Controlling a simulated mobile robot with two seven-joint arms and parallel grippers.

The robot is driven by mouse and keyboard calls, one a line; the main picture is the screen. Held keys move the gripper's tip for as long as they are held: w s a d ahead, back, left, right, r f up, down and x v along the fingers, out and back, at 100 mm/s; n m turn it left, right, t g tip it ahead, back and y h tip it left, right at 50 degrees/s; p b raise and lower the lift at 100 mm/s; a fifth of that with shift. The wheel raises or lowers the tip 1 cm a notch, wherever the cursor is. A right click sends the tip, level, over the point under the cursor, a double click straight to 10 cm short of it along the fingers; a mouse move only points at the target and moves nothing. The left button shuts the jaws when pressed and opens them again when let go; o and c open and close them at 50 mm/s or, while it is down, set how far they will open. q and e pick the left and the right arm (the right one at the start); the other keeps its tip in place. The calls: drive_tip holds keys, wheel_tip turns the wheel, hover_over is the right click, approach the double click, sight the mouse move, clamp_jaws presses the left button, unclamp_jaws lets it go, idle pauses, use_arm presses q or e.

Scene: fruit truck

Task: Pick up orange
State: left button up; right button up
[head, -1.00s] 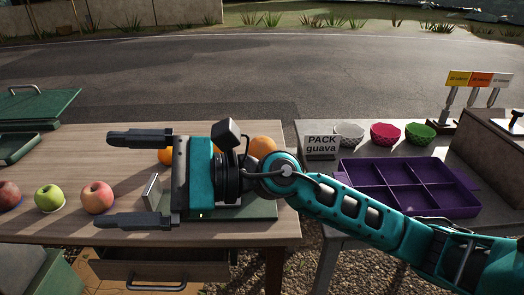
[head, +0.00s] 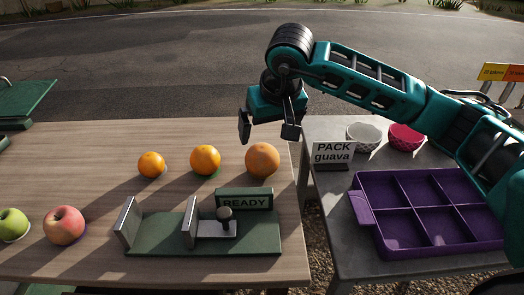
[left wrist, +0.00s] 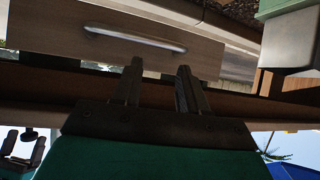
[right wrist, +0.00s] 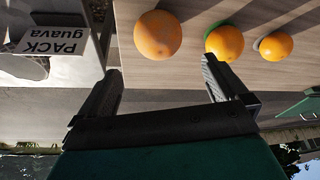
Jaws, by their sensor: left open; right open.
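Three orange-coloured fruits stand in a row at the back of the wooden table: a small one (head: 151,165), a middle one (head: 205,160) on a green spot, and a larger, duller one (head: 262,160) at the right. I cannot tell for sure which is the orange. My right gripper (head: 268,130) is open and empty, above and just behind the larger fruit. In the right wrist view the larger fruit (right wrist: 158,35) lies ahead between the fingers (right wrist: 161,72). My left gripper (left wrist: 159,68) is open and empty, facing a drawer front; the head view does not show it.
A green sliding fixture (head: 160,235) with a READY sign (head: 244,199) stands in front of the fruits. A green apple (head: 12,224) and a red apple (head: 65,225) are at left. The purple divided tray (head: 363,212) and PACK guava sign (head: 332,152) are on the right table.

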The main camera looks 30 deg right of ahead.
sight(264, 150)
drive_tip(key=x, duration=0.7)
drive_tip(key=shift+a+f+b, duration=0.1)
drive_tip(key=shift+f+b, duration=0.25)
drive_tip(key=shift+f, duration=0.1)
drive_tip(key=x, duration=0.4)
drive_tip(key=shift+w+f, duration=0.15)
drive_tip(key=shift+f, duration=0.15)
drive_tip(key=c, duration=0.9)
drive_tip(key=shift+r, duration=0.1)
drive_tip(key=shift+c, duration=0.5)
drive_tip(key=shift+r, duration=0.1)
